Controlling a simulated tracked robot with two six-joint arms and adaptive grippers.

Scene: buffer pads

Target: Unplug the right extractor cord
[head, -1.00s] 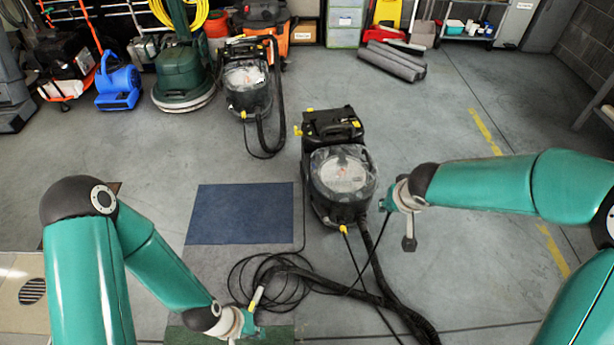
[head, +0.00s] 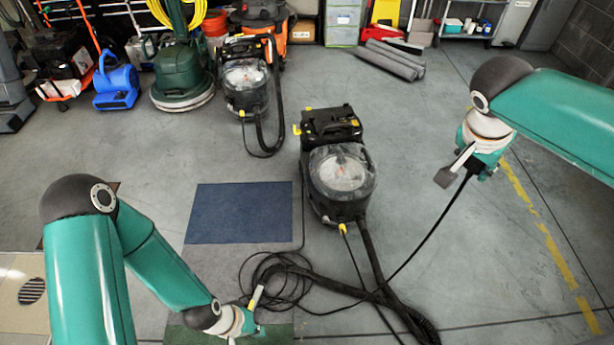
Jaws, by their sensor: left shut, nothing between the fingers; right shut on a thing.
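The right extractor (head: 338,185), black with a clear domed lid, stands on the floor at centre. A cord with a yellow end (head: 342,229) runs down from its front, beside a thick black hose (head: 369,260). My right gripper (head: 472,168) is shut on a black cord (head: 432,232), right of the extractor and apart from it. That cord hangs down to the coiled cables (head: 275,278) on the floor; its held end is hidden. My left gripper (head: 247,328) is shut and empty at the bottom, beside a yellow-and-white piece (head: 257,296).
A second extractor (head: 246,88) stands behind to the left, near a green floor machine (head: 182,90) and a blue blower (head: 117,88). A blue mat (head: 238,213) lies left of the right extractor. Grey rolls (head: 390,60) lie at the back. Floor at right is clear.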

